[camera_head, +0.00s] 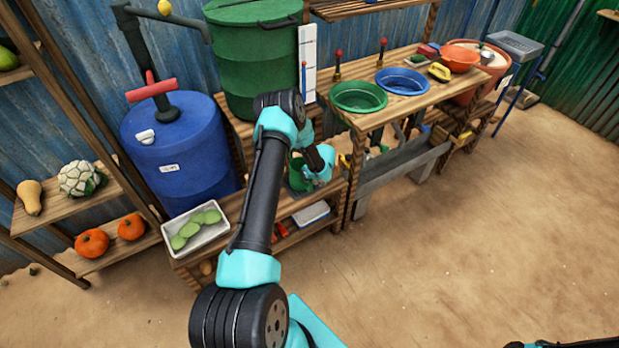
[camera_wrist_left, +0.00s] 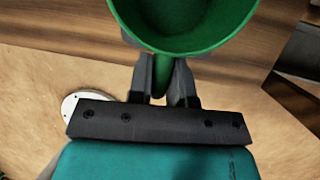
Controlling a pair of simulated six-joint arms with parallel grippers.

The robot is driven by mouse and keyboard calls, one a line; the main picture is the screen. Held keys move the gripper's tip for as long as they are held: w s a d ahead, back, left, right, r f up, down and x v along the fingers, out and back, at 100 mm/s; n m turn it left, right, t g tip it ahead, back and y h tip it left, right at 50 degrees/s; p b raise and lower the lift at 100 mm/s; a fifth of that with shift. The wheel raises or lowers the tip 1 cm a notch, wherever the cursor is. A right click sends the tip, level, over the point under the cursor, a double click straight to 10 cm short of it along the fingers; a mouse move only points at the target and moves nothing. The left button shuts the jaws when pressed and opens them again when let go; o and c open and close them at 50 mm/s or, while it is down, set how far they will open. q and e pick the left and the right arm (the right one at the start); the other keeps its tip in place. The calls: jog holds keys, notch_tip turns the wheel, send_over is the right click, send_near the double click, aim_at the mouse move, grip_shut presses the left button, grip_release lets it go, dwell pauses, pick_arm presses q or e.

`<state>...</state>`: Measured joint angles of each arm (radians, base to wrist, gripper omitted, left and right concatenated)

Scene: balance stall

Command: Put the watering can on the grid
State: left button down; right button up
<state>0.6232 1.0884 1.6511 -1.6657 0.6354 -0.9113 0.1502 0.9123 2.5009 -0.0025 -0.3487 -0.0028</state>
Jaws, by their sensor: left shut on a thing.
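The green watering can (camera_head: 298,172) is at the low wooden bench in front of the green barrel, partly hidden by my left arm in the head view. In the left wrist view its round green body (camera_wrist_left: 188,42) fills the top, with the open mouth facing the camera. My left gripper (camera_wrist_left: 168,84) is shut on a narrow green part of the can, below the rim. In the head view the left gripper (camera_head: 320,172) is beside the can. Whether the can touches the bench is unclear. I cannot make out the grid. My right gripper is out of view.
A blue barrel (camera_head: 178,150) with a pump and a white tray of green pieces (camera_head: 190,247) are left of my arm. The table at right holds a green bowl (camera_head: 358,97) and a blue bowl (camera_head: 403,82). The sandy floor at right is clear.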

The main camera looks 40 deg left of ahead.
pick_arm(q)
jog(key=c, duration=1)
grip_release()
jog(key=shift+c, duration=0.2)
jog(key=v, duration=1.2)
